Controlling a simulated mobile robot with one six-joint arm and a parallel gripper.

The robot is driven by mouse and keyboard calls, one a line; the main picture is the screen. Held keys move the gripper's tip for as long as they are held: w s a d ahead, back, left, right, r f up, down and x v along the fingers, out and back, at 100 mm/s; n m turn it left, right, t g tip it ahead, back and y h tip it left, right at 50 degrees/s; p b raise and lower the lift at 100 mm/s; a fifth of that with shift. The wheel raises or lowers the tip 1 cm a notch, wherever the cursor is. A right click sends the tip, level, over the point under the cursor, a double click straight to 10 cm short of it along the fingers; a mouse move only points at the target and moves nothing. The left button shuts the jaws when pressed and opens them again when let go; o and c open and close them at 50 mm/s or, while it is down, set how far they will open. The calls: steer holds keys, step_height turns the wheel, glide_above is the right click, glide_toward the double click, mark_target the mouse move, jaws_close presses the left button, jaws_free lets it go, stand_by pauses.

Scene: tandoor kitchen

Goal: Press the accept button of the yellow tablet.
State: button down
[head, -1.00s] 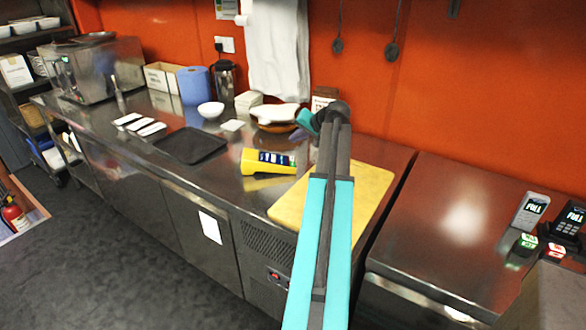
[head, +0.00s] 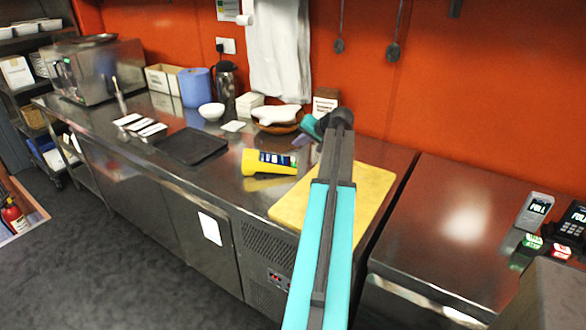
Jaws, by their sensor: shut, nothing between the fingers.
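The yellow tablet (head: 251,162) stands on the steel counter, left of the yellow cutting board. Its dark screen shows small blue, white and green patches. The accept button is too small to make out. My gripper (head: 299,141) is shut and empty, at the end of my teal and grey arm. In the picture it is above and to the right of the tablet's screen, apart from it. Its fingertips are small and partly blend with the counter behind.
A yellow cutting board (head: 376,188) lies partly behind my arm. A black tray (head: 192,146) lies left of the tablet. Behind are a brown bowl (head: 270,128) with white pieces and a white bowl (head: 211,112). Handheld devices (head: 536,211) stand at the far right.

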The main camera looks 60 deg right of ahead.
steer(key=b, duration=0.3)
glide_toward(290, 162)
steer(key=shift+w+d+f, duration=0.25)
steer(key=shift+w+f, duration=0.05)
steer(key=shift+w, duration=0.3)
steer(key=shift+w+d+f, duration=0.25)
steer(key=shift+w, duration=0.35)
steer(key=shift+w+d+f, duration=0.25)
steer(key=shift+w+f, duration=0.05)
steer(key=shift+w, duration=0.3)
steer(key=shift+f, duration=0.2)
stand_by(0.3)
steer(key=shift+f, duration=0.25)
steer(key=shift+w+f+b, duration=0.1)
steer(key=shift+f+b, duration=0.2)
steer(key=shift+f, duration=0.05)
stand_by(1.3)
steer(key=shift+r+p, duration=0.4)
steer(key=shift+r, duration=0.4)
steer(key=r+p, duration=0.1)
steer(key=r, duration=0.2)
steer(key=r+p, duration=0.1)
steer(key=r, duration=0.1)
steer(key=shift+s+d+p, duration=0.2)
steer(key=shift+s+p, duration=0.1)
steer(key=shift+s, duration=0.1)
